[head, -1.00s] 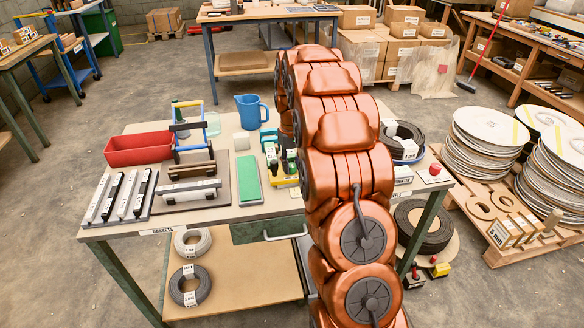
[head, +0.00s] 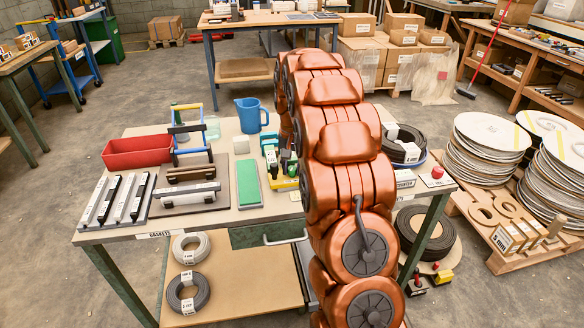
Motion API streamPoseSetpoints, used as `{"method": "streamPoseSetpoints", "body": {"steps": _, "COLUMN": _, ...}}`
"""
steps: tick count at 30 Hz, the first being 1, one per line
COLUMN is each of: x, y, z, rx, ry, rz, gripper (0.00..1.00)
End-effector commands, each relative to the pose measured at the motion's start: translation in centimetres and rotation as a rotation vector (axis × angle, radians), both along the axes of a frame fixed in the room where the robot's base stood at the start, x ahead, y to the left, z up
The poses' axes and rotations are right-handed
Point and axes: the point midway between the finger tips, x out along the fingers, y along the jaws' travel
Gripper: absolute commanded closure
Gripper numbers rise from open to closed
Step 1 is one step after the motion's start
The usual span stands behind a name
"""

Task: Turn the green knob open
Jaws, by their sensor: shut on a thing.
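My gripper (head: 284,164) shows as a small dark shape at the right of the middle of the table, below my copper wrist and mostly behind my arm. It is over a small yellow-based device (head: 284,184) with dark and green parts. It is shut, apparently on the green knob; the fingertips and the knob are too small and covered to make out clearly. How far the knob is turned cannot be told.
The table (head: 225,222) also bears a red bin (head: 150,153), a blue jug (head: 251,115), a blue-and-yellow frame (head: 188,135), a green pad (head: 249,181) and black cable coils (head: 403,145). A red button (head: 437,172) is at the right edge. Reel stacks (head: 486,143) stand on a pallet at right.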

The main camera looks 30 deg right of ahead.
Motion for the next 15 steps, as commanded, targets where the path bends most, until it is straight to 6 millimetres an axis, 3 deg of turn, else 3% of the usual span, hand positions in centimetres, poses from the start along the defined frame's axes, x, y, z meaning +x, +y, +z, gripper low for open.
{"method": "streamPoseSetpoints", "body": {"steps": 11, "x": -0.02, "y": 0.02, "z": -0.06, "rx": 0.001, "ry": 0.001, "rz": -0.004, "gripper": 1.0}}
{"method": "streamPoseSetpoints", "body": {"steps": 12, "x": -0.02, "y": 0.02, "z": -0.06, "rx": 0.001, "ry": 0.001, "rz": -0.004, "gripper": 0.66}}
{"method": "streamPoseSetpoints", "body": {"steps": 15, "x": -0.01, "y": 0.01, "z": -0.04, "rx": 0.001, "ry": 0.001, "rz": -0.004, "gripper": 0.59}}
